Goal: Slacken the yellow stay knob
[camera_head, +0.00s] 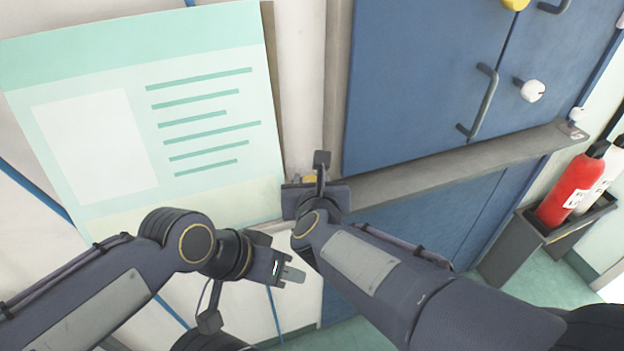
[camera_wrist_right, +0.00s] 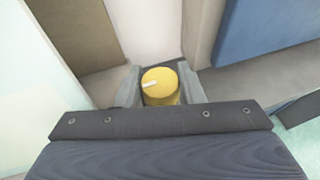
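A yellow knob (camera_wrist_right: 160,86) with a white mark on its top stands between the two fingers of my right gripper (camera_wrist_right: 160,92) in the right wrist view. The fingers lie close against its left and right sides, with no clear gap. In the head view only a sliver of this yellow knob (camera_head: 309,179) shows behind my right gripper (camera_head: 318,180), at the left end of the grey ledge. My left gripper (camera_head: 291,274) is lower, empty, apart from the knob; its finger opening cannot be made out.
Blue cabinet doors (camera_head: 420,80) stand above the grey ledge (camera_head: 440,170), with a handle (camera_head: 484,100), a white knob (camera_head: 531,90) and another yellow knob (camera_head: 515,4) at the top. A pale green poster (camera_head: 200,60) is at left. A red extinguisher (camera_head: 574,186) stands at right.

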